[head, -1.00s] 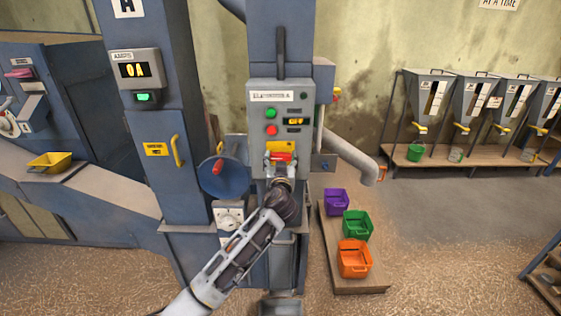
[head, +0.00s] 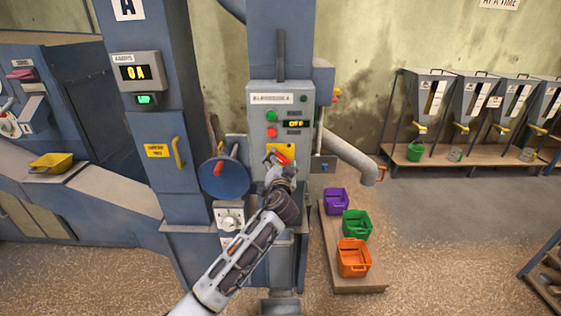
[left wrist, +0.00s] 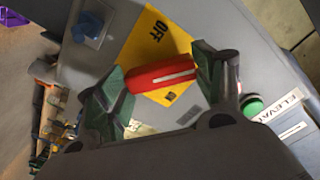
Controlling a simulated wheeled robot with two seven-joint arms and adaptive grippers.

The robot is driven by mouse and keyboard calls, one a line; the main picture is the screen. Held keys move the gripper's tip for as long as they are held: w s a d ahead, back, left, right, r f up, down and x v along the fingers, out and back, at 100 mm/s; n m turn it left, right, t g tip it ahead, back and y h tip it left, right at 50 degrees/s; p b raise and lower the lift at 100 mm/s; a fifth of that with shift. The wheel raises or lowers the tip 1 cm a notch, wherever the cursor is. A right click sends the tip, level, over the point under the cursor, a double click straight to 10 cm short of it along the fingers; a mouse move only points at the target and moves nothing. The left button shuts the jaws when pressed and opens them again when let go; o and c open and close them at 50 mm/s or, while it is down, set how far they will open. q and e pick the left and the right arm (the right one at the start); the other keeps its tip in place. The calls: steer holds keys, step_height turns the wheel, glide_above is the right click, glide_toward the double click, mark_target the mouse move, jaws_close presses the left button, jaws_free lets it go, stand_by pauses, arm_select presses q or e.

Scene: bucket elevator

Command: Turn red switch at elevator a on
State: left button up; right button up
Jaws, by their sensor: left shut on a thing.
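The red switch (head: 277,157) sits on a yellow plate (head: 289,149) low on the grey elevator panel (head: 260,105). In the left wrist view the red handle (left wrist: 160,75) lies between the fingers, and the yellow plate behind it reads OFF. My left gripper (head: 282,166) is shut on the handle, with its fingers at both ends of the red part. In the head view the handle looks tilted. The panel display (head: 295,124) appears to read OFF. A green button (head: 271,115) and a red button (head: 272,132) sit above the switch. My right gripper is not in view.
A blue disc (head: 223,181) with a red handle stands just left of the panel. Purple (head: 336,200), green (head: 357,224) and orange (head: 353,258) bins stand on a low platform at right. A grey pipe (head: 347,152) slants down beside the panel.

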arm_select(q)
steer(key=m+p, duration=0.1)
steer(key=m, duration=0.2)
steer(key=shift+m+p, duration=0.75)
steer(key=shift+m, duration=0.45)
steer(key=m+p, duration=0.1)
steer(key=m, duration=0.2)
steer(key=shift+p, duration=0.35)
steer(key=shift+m+p, duration=0.45)
steer(key=shift+m, duration=0.45)
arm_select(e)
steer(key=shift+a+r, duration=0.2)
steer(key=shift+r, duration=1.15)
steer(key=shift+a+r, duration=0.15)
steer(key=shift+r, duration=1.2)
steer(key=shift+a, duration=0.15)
arm_select(q)
steer(key=o, duration=1)
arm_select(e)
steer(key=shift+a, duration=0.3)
